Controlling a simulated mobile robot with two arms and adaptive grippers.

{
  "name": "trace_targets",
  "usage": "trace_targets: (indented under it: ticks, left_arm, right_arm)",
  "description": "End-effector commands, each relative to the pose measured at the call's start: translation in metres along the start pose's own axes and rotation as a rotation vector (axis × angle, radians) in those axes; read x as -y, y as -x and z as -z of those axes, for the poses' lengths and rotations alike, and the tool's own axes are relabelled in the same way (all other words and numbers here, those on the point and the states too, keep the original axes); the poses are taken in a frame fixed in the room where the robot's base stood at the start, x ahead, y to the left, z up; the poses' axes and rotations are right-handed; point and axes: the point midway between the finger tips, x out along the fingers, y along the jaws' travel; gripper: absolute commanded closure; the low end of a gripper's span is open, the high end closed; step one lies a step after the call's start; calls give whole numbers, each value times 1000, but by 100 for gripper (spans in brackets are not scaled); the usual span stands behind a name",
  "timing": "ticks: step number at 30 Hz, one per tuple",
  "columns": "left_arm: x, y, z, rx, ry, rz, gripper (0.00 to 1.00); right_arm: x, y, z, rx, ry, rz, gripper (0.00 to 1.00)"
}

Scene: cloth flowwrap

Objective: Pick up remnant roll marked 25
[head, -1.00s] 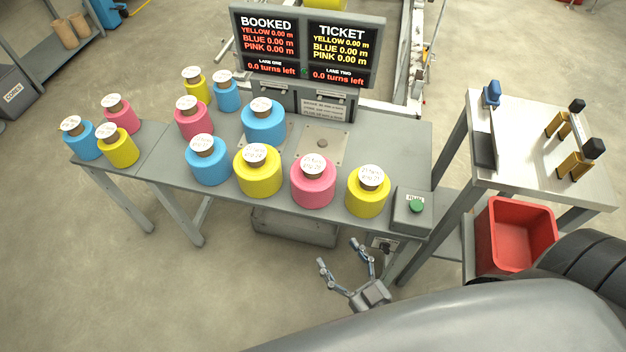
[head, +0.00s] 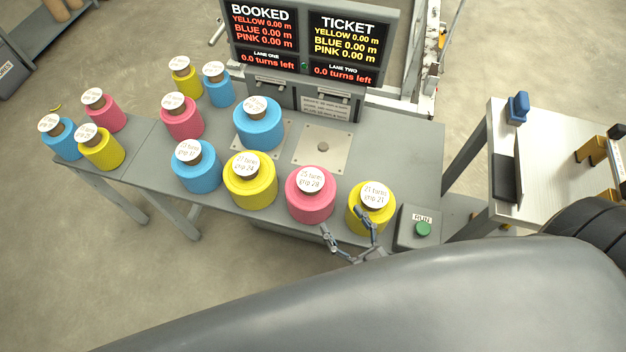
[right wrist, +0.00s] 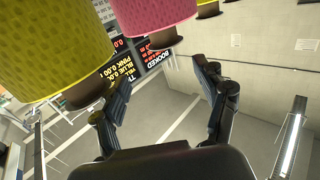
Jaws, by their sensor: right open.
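Several yellow, blue and pink rolls with round white labels stand upright on the grey bench. At the front edge stand a pink roll (head: 311,197) and a yellow roll (head: 368,217). My right gripper (head: 345,223) is open and empty, overlapping the yellow roll's front in the head view. In the right wrist view its fingers (right wrist: 162,85) are spread with nothing between them; the yellow roll (right wrist: 50,45) and pink roll (right wrist: 155,14) loom close. My left gripper is out of view.
A box with a green button (head: 422,229) sits right of the front yellow roll. A display (head: 303,45) stands behind the rolls. A side table (head: 545,150) is at the right. Bare metal plate (head: 322,148) lies mid-bench.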

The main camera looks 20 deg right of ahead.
Motion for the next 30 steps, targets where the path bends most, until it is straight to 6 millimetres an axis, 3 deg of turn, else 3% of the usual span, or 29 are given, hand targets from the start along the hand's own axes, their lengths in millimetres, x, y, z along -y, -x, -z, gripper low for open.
trace_targets:
  ticks: [12, 20, 30]
  left_arm:
    - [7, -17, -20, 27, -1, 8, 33]
    - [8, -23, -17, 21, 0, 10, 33]
    - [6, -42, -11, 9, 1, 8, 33]
  right_arm:
    - [1, -71, -2, -4, 0, -1, 27]
    - [2, -91, -2, -3, -1, -1, 27]
    - [9, -135, -4, -2, 0, 0, 27]
